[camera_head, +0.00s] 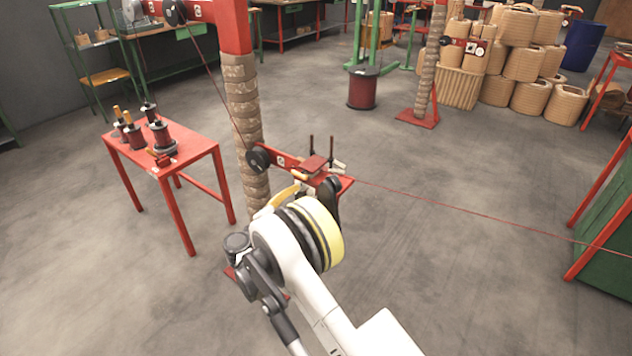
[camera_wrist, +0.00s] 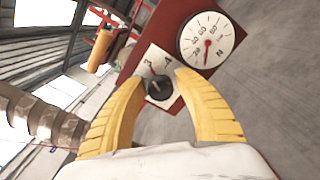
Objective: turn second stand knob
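A small round black knob (camera_wrist: 158,88) sits on a white label marked with 3 and 4, on a red panel (camera_wrist: 160,30) of the stand in the wrist view. My gripper (camera_wrist: 160,79) has two yellow fingers, spread apart, with their tips on either side of the knob. Whether the tips touch the knob cannot be told. In the head view my gripper's yellow finger (camera_head: 284,196) shows beside the near stand's red bracket (camera_head: 283,160). My own wrist hides most of the gripper and the knob there.
A white dial gauge (camera_wrist: 207,42) with a red needle is on the panel near the right finger. The stand's wrapped column (camera_head: 243,110) rises just left of my arm. A red wire (camera_head: 450,207) runs right from the bracket. A red table (camera_head: 180,155) with spools stands left.

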